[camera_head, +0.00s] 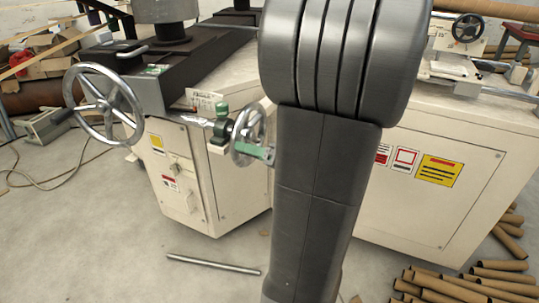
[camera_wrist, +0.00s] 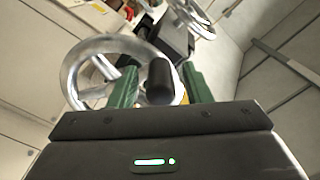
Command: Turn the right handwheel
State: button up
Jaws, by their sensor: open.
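The smaller metal handwheel (camera_head: 241,152) is on the front of the cream machine, right of a larger handwheel (camera_head: 104,103). In the wrist view the smaller handwheel (camera_wrist: 88,50) fills the upper left. Its black knob (camera_wrist: 159,82) sits between the two green fingers of my gripper (camera_wrist: 158,72). The gripper is open, with a visible gap on both sides of the knob. Contact with the rim cannot be told. In the head view my gripper (camera_head: 260,152) shows as a green finger at the wheel's lower right; my dark arm hides the rest.
The cream machine cabinet (camera_head: 430,205) stands behind my arm. A metal rod (camera_head: 213,264) lies on the floor in front. Cardboard tubes (camera_head: 460,285) are piled at lower right. Another handwheel (camera_head: 467,28) is at the far upper right. Floor at lower left is mostly clear.

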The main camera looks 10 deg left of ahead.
jog(key=p+v, duration=0.1)
jog(key=v, duration=1.2)
jog(key=shift+d+p, duration=0.3)
jog(key=shift+p, duration=0.05)
jog(key=shift+a, duration=0.1)
jog(key=b+x, duration=0.1)
jog(key=x, duration=1.2)
jog(key=shift+a+b, duration=0.3)
jog(key=shift+b, duration=0.1)
jog(key=p+v, duration=0.2)
jog(key=v, duration=1.2)
jog(key=b+x, duration=0.2)
jog(key=x, duration=1.2)
jog(key=shift+a, duration=0.1)
jog(key=shift+w+r+p, duration=0.1)
jog(key=shift+r+p, duration=0.35)
jog(key=shift+p, duration=0.35)
jog(key=m+p, duration=0.1)
jog(key=p, duration=0.1)
jog(key=r+m+p, duration=0.1)
jog(key=p, duration=0.1)
jog(key=shift+w, duration=0.15)
jog(key=shift+p, duration=0.3)
